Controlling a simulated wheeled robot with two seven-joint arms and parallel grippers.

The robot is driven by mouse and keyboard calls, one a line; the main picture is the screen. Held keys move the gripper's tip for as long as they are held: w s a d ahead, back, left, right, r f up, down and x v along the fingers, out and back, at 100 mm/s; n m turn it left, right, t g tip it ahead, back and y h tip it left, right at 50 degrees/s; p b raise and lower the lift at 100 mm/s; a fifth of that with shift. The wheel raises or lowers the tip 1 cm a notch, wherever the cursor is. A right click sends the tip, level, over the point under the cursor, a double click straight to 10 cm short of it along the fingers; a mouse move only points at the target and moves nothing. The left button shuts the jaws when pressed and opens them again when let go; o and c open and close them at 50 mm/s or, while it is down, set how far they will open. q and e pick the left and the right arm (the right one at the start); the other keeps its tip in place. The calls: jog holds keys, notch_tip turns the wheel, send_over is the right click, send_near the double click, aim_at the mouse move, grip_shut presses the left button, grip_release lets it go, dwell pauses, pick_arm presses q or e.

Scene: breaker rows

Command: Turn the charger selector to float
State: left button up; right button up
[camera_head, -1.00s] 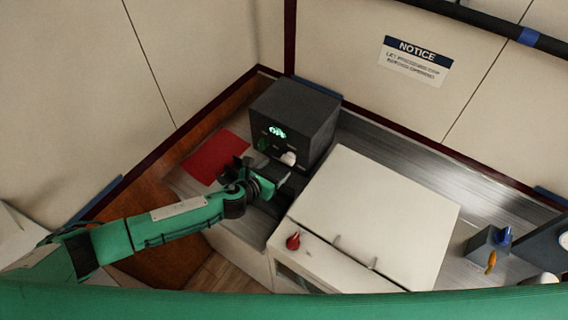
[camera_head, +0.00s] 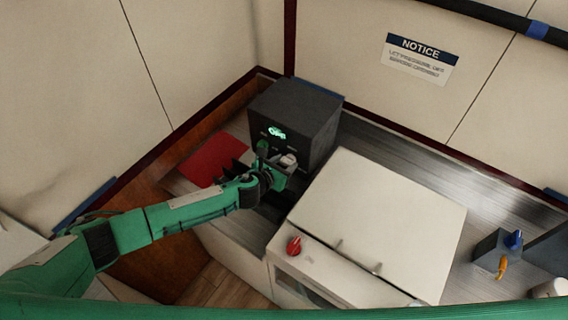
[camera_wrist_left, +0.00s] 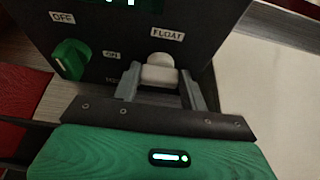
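The charger (camera_head: 305,115) is a dark grey box with a lit green display, at the back corner of the bench. Its white selector knob (camera_wrist_left: 160,73) sits under a FLOAT label (camera_wrist_left: 167,33); its lower part is partly hidden, and I cannot tell its exact setting. A green knob (camera_wrist_left: 70,59) with OFF and ON labels is to its left. My left gripper (camera_wrist_left: 160,88) is open, with one finger on each side of the white knob; gaps show, and I cannot tell whether either finger touches it. My right gripper is out of view.
A red mat (camera_head: 213,162) lies left of the charger. A white cabinet (camera_head: 385,220) with a red knob (camera_head: 294,246) stands right of my left arm. A grey box (camera_head: 494,252) with blue and orange handles is far right. Walls close in behind.

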pick_arm(q)
jog(key=shift+c, duration=1.2)
jog(key=shift+a, duration=0.1)
jog(key=shift+w+a+f+n+g+h, duration=0.1)
jog(key=shift+n+g+h, duration=0.2)
jog(key=shift+n+h, duration=0.4)
jog(key=shift+w+a+f+n+g+h+b, duration=0.15)
jog(key=shift+n+h+b, duration=0.1)
jog(key=shift+n, duration=0.3)
jog(key=shift+s+r+n+g+h+b, duration=0.15)
jog(key=shift+n+h+b, duration=0.1)
jog(key=shift+n, duration=0.3)
jog(key=shift+w+f+n+h+b, duration=0.15)
jog(key=shift+n+h+b, duration=0.2)
jog(key=shift+n, duration=0.25)
